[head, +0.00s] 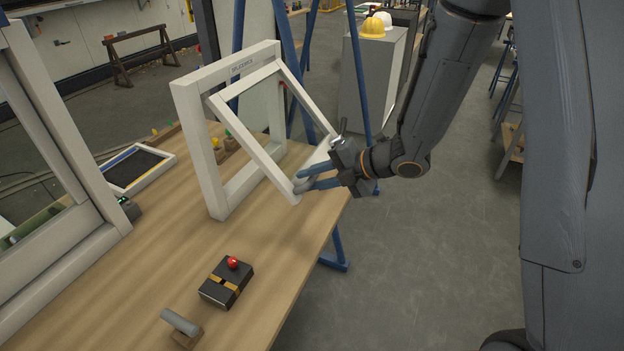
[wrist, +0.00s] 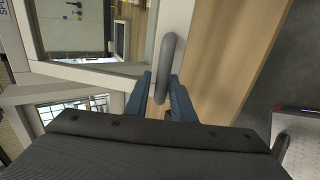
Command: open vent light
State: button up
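The vent light's white frame (head: 193,145) stands upright on the bench. Its white sash (head: 250,139) hangs from the top of the frame and tilts well outward, with its lower edge clear of the frame toward the right. A grey loop handle (head: 299,186) is at the lower part of the sash. It also shows in the wrist view (wrist: 168,50). My gripper (head: 303,181) is at this handle, with its two blue-grey fingers on either side of it and close against it. The exact contact between fingertips and handle is partly hidden.
A black box with a red button (head: 225,282) and a grey-handled block (head: 181,322) lie on the bench (head: 150,265) in front. A larger white window frame (head: 65,130) stands at the left. A grey cabinet with hard hats (head: 370,85) stands behind.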

jog(key=b+v, duration=0.1)
jog(key=v, duration=0.7)
jog(key=shift+b, duration=0.35)
jog(key=shift+a, duration=0.1)
jog(key=w+d+f+m+t+h+b, duration=0.1)
jog(key=w+d+m+t+h, duration=0.2)
jog(key=d+m+h, duration=0.8)
jog(key=s+d+f+m+g, duration=0.1)
jog(key=s+m+g, duration=0.2)
jog(key=s+m, duration=0.5)
jog(key=s+d+f+m+g, duration=0.1)
jog(key=s+d+m+g, duration=0.1)
jog(key=s+m, duration=0.6)
jog(key=m+g+b, duration=0.1)
jog(key=m, duration=0.3)
jog(key=shift+s+f+y, duration=0.3)
jog(key=shift+s+f, duration=0.05)
jog(key=shift+f, duration=0.05)
